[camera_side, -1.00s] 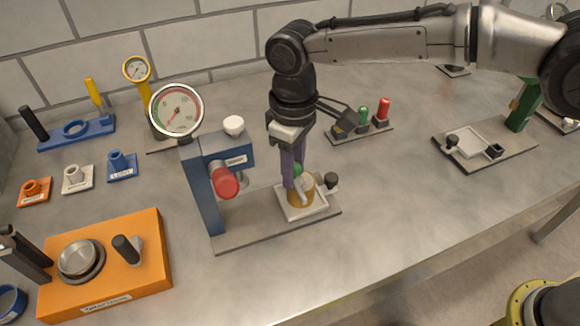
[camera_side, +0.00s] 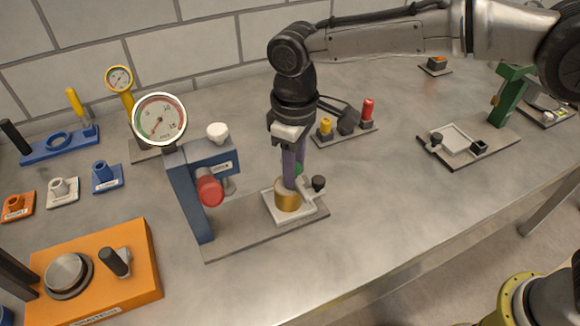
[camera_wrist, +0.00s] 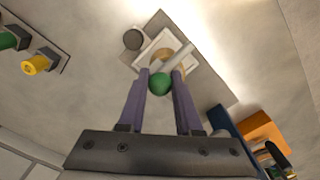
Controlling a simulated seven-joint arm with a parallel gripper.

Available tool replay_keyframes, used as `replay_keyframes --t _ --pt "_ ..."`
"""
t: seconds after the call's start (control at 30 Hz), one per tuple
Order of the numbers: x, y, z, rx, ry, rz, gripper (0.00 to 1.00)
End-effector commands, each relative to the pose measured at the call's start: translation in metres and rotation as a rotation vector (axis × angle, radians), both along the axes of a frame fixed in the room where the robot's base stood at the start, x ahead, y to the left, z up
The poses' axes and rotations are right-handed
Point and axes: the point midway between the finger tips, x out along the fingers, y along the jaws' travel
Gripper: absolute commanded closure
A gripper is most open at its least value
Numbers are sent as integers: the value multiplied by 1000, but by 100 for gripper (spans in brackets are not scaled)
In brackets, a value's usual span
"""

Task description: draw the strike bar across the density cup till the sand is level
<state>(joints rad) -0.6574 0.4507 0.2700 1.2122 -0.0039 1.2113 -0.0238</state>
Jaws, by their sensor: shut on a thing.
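The strike bar's green knob (camera_wrist: 160,84) is between the purple fingers of my gripper (camera_wrist: 160,76), which is shut on it. The pale bar (camera_wrist: 203,50) reaches out past the knob in the wrist view. The brass-coloured density cup (camera_side: 287,202) stands upright on a white square tray (camera_side: 279,220) in the side view. My gripper (camera_side: 295,168) points down at the cup's far side, with the green knob just behind its rim. In the wrist view the bar and knob hide much of the cup. The sand surface cannot be made out.
A blue press (camera_side: 190,195) with a red knob and a round gauge stands left of the cup. A dark knob (camera_side: 318,184) rises beside the tray. A rack with yellow and red pegs (camera_side: 345,135) is behind. The table front right is clear.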

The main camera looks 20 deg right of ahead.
Motion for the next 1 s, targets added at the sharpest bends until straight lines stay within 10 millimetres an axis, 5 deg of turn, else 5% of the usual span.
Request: replay_keyframes --t 1.0 --pt "1 -12 11 3 -3 1 100"
